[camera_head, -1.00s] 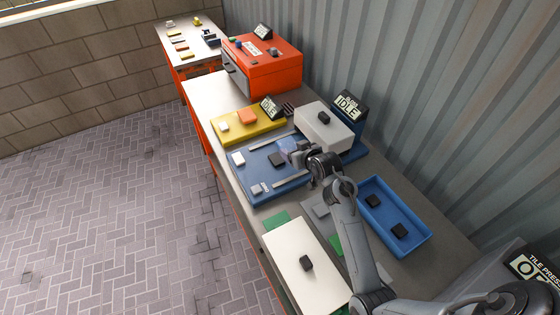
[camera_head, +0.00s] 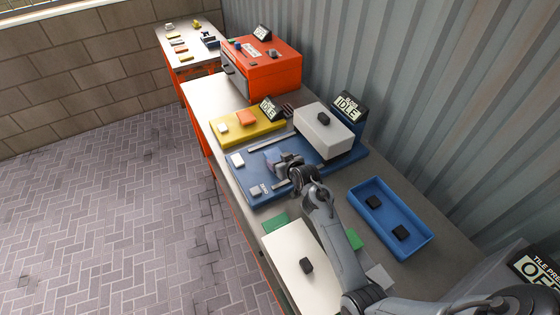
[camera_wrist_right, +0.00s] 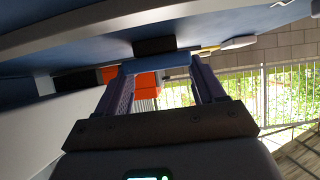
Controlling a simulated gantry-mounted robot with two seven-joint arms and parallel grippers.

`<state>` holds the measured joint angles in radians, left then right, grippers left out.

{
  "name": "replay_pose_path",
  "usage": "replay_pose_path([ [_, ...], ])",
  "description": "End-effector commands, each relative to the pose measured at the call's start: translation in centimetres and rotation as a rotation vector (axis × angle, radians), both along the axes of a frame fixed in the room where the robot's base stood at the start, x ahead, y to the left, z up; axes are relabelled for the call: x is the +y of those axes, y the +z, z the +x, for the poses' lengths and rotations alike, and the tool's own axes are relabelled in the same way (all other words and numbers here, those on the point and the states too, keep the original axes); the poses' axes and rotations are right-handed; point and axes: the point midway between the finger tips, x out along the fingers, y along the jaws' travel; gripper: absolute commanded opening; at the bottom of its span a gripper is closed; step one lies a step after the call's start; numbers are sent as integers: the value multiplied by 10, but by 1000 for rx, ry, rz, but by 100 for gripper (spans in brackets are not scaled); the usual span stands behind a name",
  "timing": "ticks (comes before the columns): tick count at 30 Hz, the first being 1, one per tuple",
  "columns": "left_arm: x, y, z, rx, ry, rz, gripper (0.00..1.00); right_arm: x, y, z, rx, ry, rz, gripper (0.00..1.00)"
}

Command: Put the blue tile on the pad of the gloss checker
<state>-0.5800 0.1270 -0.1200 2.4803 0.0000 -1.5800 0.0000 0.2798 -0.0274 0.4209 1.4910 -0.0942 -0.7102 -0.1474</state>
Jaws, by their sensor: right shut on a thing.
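My right gripper (camera_head: 276,161) is shut on the blue tile (camera_wrist_right: 156,64), which spans between its two fingers in the wrist view. In the head view the gripper is low over a blue base plate (camera_head: 245,182) with pale rails, a white block (camera_head: 324,130) and a screen (camera_head: 348,107) reading IDLE. The word above IDLE is too small to read, so I cannot confirm this is the gloss checker. A dark pad-like patch (camera_wrist_right: 155,46) shows just beyond the tile in the wrist view. I cannot tell whether tile and plate touch. My left gripper is not in view.
A yellow device (camera_head: 232,132) with its own IDLE screen stands behind the blue plate, and an orange box (camera_head: 268,72) farther back. A blue tray (camera_head: 398,214) with dark pieces lies to the right. A cream panel (camera_head: 290,250) lies in front.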

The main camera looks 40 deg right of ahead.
Motion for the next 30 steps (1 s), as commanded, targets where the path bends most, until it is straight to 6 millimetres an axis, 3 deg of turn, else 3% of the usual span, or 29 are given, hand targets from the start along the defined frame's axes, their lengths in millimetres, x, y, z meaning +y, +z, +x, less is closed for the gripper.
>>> replay_pose_path([
  [8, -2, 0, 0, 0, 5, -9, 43, 0, -3, 0, 1, 0, 0, 38],
  [9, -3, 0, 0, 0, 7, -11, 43, 0, -3, 0, 1, 0, 0, 73],
  [13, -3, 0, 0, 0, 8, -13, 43, 0, -3, 0, 1, 0, 0, 93],
  [25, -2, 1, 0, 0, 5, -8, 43, 0, 2, 0, -1, 0, 1, 95],
  [30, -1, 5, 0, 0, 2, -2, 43, 3, 10, -15, 0, 1, -1, 95],
])
